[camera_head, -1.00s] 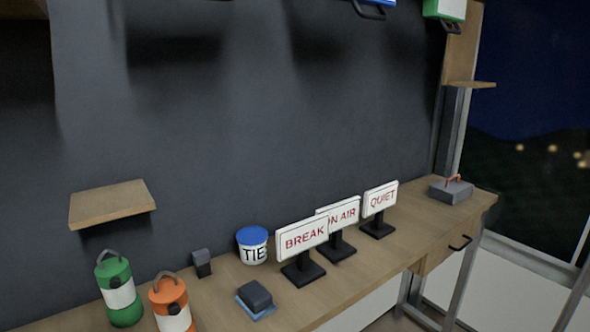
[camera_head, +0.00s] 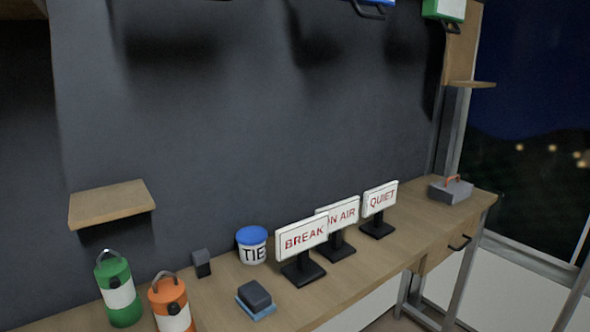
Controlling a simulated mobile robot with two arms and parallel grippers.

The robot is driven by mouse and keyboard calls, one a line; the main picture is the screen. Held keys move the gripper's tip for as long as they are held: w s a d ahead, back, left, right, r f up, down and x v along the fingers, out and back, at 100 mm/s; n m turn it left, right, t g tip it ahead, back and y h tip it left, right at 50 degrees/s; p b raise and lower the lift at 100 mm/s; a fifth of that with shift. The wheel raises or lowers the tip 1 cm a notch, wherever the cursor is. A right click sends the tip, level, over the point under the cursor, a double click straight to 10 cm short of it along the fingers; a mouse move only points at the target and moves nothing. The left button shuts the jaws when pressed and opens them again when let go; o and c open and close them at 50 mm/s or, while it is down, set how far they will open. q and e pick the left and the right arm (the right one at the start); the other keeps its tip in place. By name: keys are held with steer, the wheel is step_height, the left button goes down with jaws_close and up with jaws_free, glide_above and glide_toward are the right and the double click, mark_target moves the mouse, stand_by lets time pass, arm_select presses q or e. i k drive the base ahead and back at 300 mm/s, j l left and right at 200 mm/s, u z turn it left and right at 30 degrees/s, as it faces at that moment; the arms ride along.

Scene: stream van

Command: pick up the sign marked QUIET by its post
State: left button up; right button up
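The QUIET sign (camera_head: 380,199) is a white board with red letters on a short dark post (camera_head: 378,219) and a square black base. It stands upright on the wooden bench, rightmost in a row of three signs. The ON AIR sign (camera_head: 343,215) stands just left of it, its left part hidden by the BREAK sign (camera_head: 303,238). Neither of my grippers shows in the head view.
The bench (camera_head: 350,277) also holds a tub marked TIE (camera_head: 252,254), a dark block on a blue pad (camera_head: 257,310), a small dark block (camera_head: 201,263), green (camera_head: 122,301) and orange (camera_head: 172,314) lanterns, and a grey box (camera_head: 450,191). A small shelf (camera_head: 112,203) juts out at left.

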mark_target(379, 198)
steer(key=i+l+u, duration=0.15)
steer(key=l, duration=0.3)
steer(key=i+l+u, duration=0.1)
steer(key=l, duration=0.35)
steer(key=i+l+u, duration=0.15)
steer(key=l, duration=0.35)
steer(key=k, duration=0.05)
